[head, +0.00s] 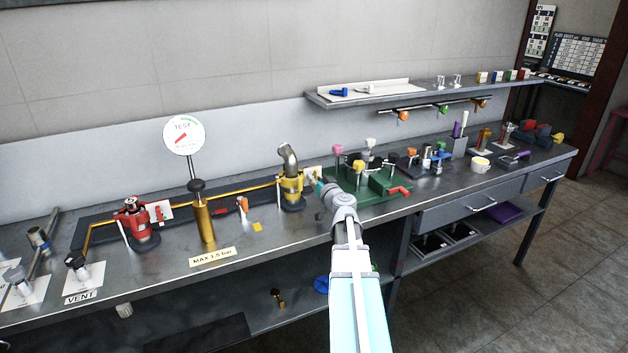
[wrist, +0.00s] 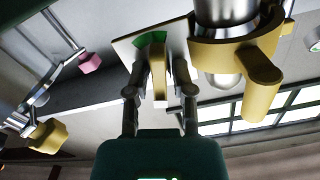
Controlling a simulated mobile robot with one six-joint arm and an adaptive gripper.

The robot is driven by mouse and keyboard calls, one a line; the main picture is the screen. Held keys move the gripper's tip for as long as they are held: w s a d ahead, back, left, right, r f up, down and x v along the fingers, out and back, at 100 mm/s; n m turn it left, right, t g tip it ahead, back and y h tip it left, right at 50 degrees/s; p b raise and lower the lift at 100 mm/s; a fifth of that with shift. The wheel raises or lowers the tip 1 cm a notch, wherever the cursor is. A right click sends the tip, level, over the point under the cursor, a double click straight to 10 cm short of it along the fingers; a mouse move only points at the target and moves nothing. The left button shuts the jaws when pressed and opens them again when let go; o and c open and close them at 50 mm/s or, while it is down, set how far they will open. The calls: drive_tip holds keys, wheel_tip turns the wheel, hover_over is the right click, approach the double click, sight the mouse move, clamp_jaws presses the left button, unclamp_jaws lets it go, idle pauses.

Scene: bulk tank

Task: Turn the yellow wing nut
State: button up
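The yellow wing nut (wrist: 158,78) stands edge-on in front of a small pale plate with a green mark (wrist: 150,40) in the wrist view. In the head view its yellow edge shows beside the yellow valve body (head: 291,188), partly hidden by my gripper (head: 318,184). My gripper (wrist: 160,80) has one finger on each side of the wing nut. The left finger looks close to it, and a gap shows on the right side. Contact cannot be made out.
The yellow body's thick handle (wrist: 262,88) is just right of my fingers. A green fixture (head: 375,188) with coloured knobs stands close right on the bench. A brass cylinder (head: 203,215) and a red valve (head: 133,215) stand left. A shelf (head: 400,92) hangs behind.

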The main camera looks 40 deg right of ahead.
drive_tip(key=v, duration=1.2)
idle(0.6)
